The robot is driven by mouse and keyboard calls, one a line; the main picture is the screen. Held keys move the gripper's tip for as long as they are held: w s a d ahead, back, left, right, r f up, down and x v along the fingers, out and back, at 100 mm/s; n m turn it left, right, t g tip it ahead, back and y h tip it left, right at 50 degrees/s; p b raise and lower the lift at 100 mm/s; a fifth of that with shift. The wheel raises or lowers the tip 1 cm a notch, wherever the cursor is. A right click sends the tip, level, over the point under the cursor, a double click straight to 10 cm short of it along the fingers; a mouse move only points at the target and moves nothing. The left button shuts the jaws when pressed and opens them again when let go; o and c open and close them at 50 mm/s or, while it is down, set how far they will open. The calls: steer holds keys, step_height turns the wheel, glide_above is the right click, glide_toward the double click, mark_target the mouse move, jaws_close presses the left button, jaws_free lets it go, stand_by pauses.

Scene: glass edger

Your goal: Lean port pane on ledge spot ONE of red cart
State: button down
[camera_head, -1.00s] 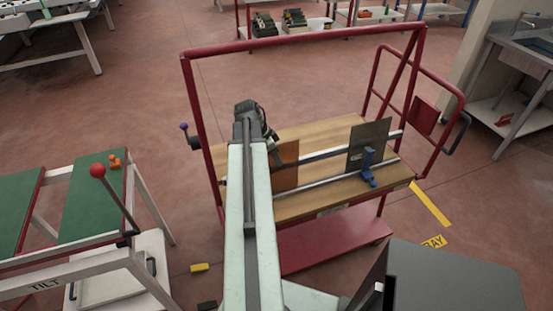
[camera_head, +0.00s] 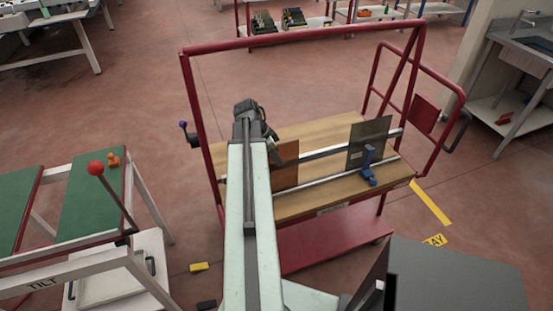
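The red cart (camera_head: 305,249) stands ahead of me, with a wooden deck (camera_head: 325,196) and two metal rails running across it. A brown pane (camera_head: 286,172) stands near upright at the left of the deck, partly hidden by my arm. A dark grey pane (camera_head: 371,133) stands at the right of the deck, with a blue clamp (camera_head: 369,168) in front of it. My arm reaches over the left part of the cart. My gripper's fingers are hidden behind the arm and wrist, so I cannot tell whether they touch the brown pane. No ledge spot label is readable.
A green-topped tilt table (camera_head: 92,200) with a red-knobbed lever (camera_head: 96,168) stands at left. A grey box-like surface (camera_head: 455,280) is at lower right. A sink bench (camera_head: 520,75) is at right. Red floor is open behind the cart.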

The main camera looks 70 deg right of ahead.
steer(key=shift+f, duration=0.15)
steer(key=c, duration=1.5)
jaws_free()
steer(key=shift+c, duration=0.2)
steer(key=p+v, duration=0.7)
steer(key=v, duration=0.1)
steer(key=shift+s, duration=0.1)
steer(key=shift+f, duration=0.1)
